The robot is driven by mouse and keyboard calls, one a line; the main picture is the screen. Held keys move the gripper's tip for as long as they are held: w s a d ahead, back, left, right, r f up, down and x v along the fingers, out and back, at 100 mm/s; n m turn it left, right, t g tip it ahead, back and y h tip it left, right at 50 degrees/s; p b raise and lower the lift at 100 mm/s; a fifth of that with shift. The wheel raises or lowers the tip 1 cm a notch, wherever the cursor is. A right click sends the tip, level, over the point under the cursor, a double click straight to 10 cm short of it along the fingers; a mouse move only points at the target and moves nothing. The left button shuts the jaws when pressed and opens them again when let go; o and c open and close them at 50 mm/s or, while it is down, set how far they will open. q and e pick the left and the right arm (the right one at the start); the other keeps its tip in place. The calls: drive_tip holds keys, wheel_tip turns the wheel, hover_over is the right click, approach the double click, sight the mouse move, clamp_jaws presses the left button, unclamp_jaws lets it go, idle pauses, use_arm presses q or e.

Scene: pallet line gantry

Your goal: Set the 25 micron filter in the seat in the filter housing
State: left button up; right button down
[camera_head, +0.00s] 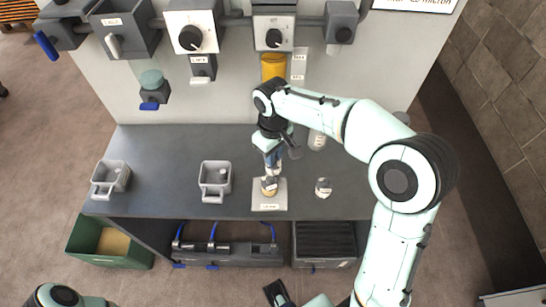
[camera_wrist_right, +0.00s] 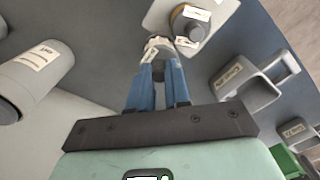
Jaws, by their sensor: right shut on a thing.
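My right gripper (camera_head: 273,166) reaches down over a pale plate (camera_head: 277,207) on the bench. In the right wrist view its blue fingers (camera_wrist_right: 157,72) are shut on a small whitish piece with a label (camera_wrist_right: 157,47). The label is too small to read. Beside the held piece, a tan and dark cylinder with white labels (camera_wrist_right: 190,23) stands on the plate; it also shows in the head view (camera_head: 269,188). I cannot tell which piece is the 25 micron filter, nor make out the seat.
A white-capped piece (camera_head: 323,187) stands right of the plate and a pale labelled cylinder (camera_head: 317,140) behind it. Two grey handled bins (camera_head: 215,194) (camera_head: 124,178) stand to the left. An amber bowl (camera_head: 273,67) hangs on the back panel. The bench between bins is clear.

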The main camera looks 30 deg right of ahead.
drive_tip(key=shift+f, duration=0.75)
drive_tip(key=shift+w+d+f, duration=0.1)
drive_tip(key=shift+w+f, duration=0.1)
drive_tip(key=shift+f, duration=0.1)
drive_tip(key=shift+f, duration=0.15)
drive_tip(key=c, duration=1.1)
unclamp_jaws()
